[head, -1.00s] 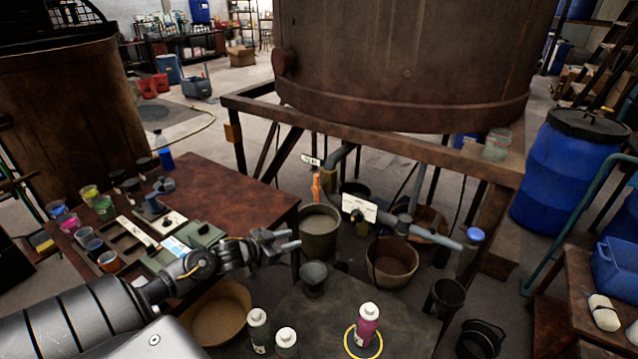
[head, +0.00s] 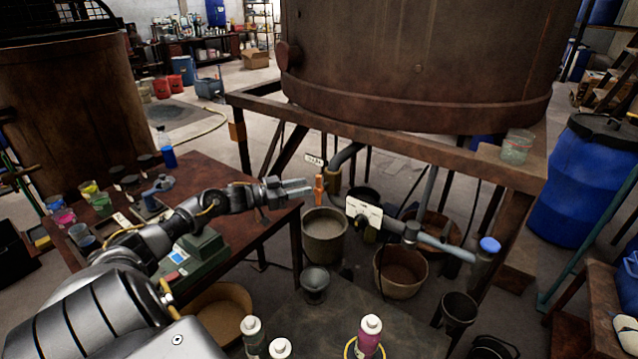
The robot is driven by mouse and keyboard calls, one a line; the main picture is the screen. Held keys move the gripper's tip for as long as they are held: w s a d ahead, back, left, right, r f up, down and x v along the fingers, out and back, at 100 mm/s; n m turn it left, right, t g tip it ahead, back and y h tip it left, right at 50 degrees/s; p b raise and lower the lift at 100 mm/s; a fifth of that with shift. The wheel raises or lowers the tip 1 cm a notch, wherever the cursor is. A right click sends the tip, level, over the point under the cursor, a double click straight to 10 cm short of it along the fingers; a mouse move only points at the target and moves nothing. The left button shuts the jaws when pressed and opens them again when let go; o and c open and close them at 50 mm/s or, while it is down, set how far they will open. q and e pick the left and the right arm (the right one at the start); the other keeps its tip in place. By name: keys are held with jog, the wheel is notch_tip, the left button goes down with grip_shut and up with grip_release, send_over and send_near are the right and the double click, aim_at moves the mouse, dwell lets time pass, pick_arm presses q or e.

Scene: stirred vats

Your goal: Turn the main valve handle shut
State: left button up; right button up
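My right gripper is not in view.
A bucket (head: 325,238) stands below the handle. Bottles (head: 369,335) stand in front; a brown table (head: 225,170) is at left.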

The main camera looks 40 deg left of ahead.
aim_at(318, 188)
pick_arm(q)
jog(key=x, duration=0.6)
jog(key=shift+p, duration=0.35)
grip_shut()
